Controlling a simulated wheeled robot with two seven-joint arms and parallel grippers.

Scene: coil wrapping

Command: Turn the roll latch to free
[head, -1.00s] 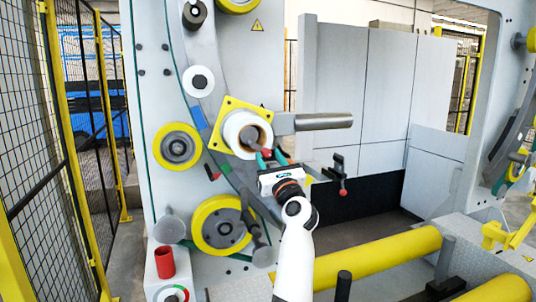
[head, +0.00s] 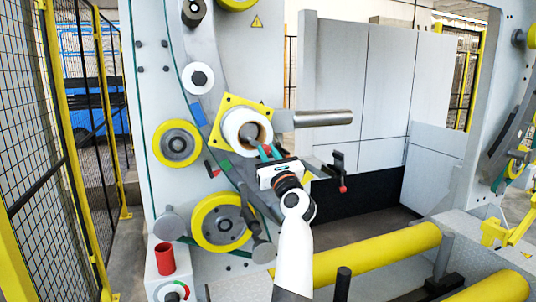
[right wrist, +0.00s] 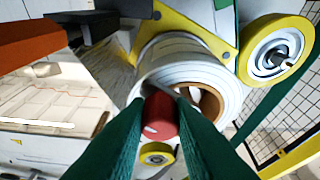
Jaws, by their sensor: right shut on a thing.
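The white roll (head: 232,127) with a brown core sits on a yellow square plate (head: 222,108) on the machine's grey face. A grey lever with a red knob (right wrist: 160,117) crosses the front of the roll's core in the right wrist view; I take it for the roll latch. My right gripper (head: 270,152) has green fingers, and they are shut on the red knob. In the right wrist view the fingers (right wrist: 163,118) lie on both sides of the knob. The fingers partly hide the knob in the head view. My left gripper is not in view.
A steel bar (head: 322,118) sticks out right of the roll. A black bracket with a red tip (head: 343,189) is right of my gripper. Yellow-rimmed wheels (head: 222,223) are below and left. Yellow rollers (head: 375,254) lie low at the right.

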